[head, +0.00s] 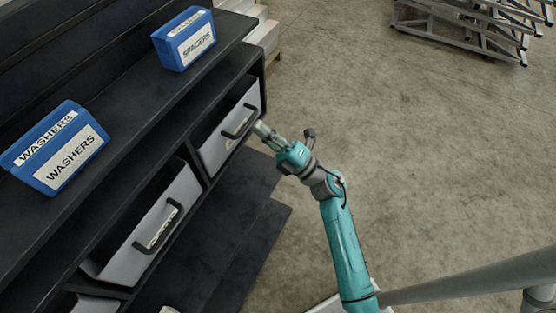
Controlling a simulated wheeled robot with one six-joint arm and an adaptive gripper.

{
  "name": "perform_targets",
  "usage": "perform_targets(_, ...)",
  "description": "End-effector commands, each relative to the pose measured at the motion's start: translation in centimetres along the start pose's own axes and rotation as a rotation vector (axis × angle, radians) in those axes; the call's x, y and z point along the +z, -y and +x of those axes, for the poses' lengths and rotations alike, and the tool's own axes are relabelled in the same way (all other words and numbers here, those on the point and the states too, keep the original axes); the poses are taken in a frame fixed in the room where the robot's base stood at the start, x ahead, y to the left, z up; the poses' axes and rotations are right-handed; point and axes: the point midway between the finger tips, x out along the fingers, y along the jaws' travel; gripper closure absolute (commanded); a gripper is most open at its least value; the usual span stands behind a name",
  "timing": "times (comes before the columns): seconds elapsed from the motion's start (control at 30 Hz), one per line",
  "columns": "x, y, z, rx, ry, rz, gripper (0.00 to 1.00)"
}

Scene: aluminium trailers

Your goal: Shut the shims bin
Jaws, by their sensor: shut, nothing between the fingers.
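Two grey bins with black handles sit in the black shelf unit below its top. The far bin (216,148) is partly out, with a dark gap above its front. The nearer bin (128,262) stands further out and shows its inside. A pale label (160,228) is behind the nearer bin's handle, but I cannot read it. No readable label shows on the far bin, so I cannot tell which is the shims bin. My gripper (259,128) is shut and empty, close to the right end of the far bin's handle (240,121). I cannot tell whether it touches.
A blue washers box (70,160) and a blue spacers box (190,46) stand on the black shelf (125,112). Part of another bin (95,303) shows at the bottom left. Metal frames (470,25) lie at the back right.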

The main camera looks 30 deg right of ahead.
Motion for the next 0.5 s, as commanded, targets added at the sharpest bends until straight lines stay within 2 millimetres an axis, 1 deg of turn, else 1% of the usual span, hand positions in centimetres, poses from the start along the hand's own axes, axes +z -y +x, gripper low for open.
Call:
perform_targets(0.2,-0.05,-0.04,0.52,0.000,-0.001,0.001,1.00)
perform_targets(0.5,-0.02,-0.11,0.76,0.001,-0.001,0.000,1.00)
